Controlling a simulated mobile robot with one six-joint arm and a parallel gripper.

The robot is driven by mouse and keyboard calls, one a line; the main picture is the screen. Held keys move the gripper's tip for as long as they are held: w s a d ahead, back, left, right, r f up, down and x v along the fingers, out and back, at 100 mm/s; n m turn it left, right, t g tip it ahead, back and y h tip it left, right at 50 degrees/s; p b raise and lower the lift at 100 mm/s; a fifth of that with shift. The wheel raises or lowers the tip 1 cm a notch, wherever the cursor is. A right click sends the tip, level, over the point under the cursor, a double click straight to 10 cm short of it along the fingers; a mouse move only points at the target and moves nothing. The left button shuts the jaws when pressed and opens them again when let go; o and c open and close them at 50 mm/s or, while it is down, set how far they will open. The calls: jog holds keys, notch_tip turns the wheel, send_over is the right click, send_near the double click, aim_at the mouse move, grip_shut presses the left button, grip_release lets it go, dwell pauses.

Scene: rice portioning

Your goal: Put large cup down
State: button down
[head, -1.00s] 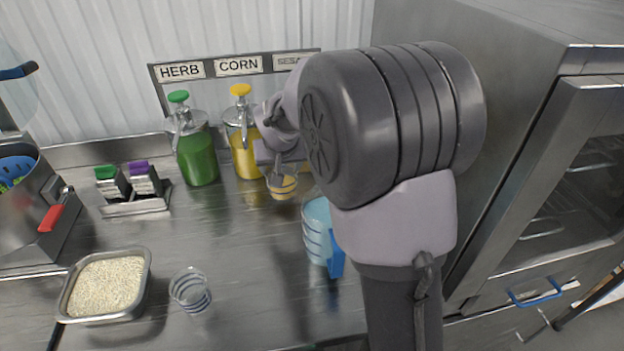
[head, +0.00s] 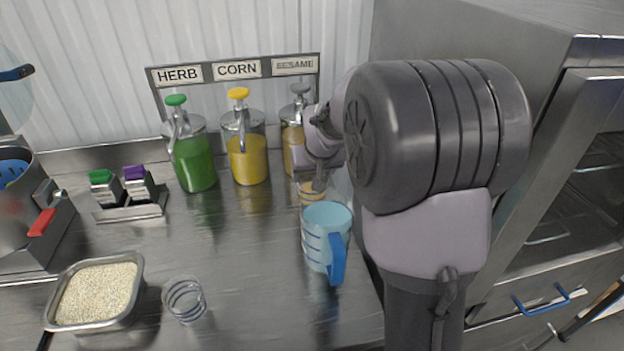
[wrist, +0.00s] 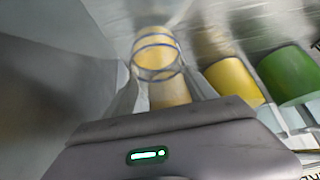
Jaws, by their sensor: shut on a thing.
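My gripper (head: 316,178) is shut on a clear cup (head: 312,193) with blue rings and an amber filling. I take this to be the large cup. It is in front of the sesame dispenser (head: 293,150), partly hidden behind the blue jug (head: 318,240). I cannot tell if its base touches the counter. In the wrist view the cup (wrist: 156,52) sits between the fingers of my gripper (wrist: 158,72). Another clear cup (head: 185,300) with blue rings stands at the front of the steel counter (head: 235,260).
The corn dispenser (head: 245,158) and herb dispenser (head: 193,160) stand left of my gripper. A tray of grain (head: 98,292) is at front left, with a caddy (head: 130,200) behind it. A steel oven (head: 545,180) stands right. The middle counter is clear.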

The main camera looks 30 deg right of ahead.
jog(key=shift+a+f, duration=0.1)
jog(key=shift+f, duration=0.45)
jog(key=shift+f+b, duration=0.15)
jog(key=shift+b, duration=0.2)
jog(key=shift+c, duration=1.5)
grip_release()
jog(key=shift+r, duration=0.25)
jog(key=p+v, duration=0.5)
jog(key=v, duration=0.6)
jog(key=s+a+r+y, duration=0.1)
jog(key=s+a+y, duration=0.1)
jog(key=s+a, duration=0.7)
jog(key=s+a+r+m+y, duration=0.1)
jog(key=s+a, duration=0.8)
jog(key=s, duration=0.7)
jog(key=shift+s+a+r+g+y, duration=0.2)
jog(key=shift+a+g+y, duration=0.1)
jog(key=shift+a+y, duration=0.1)
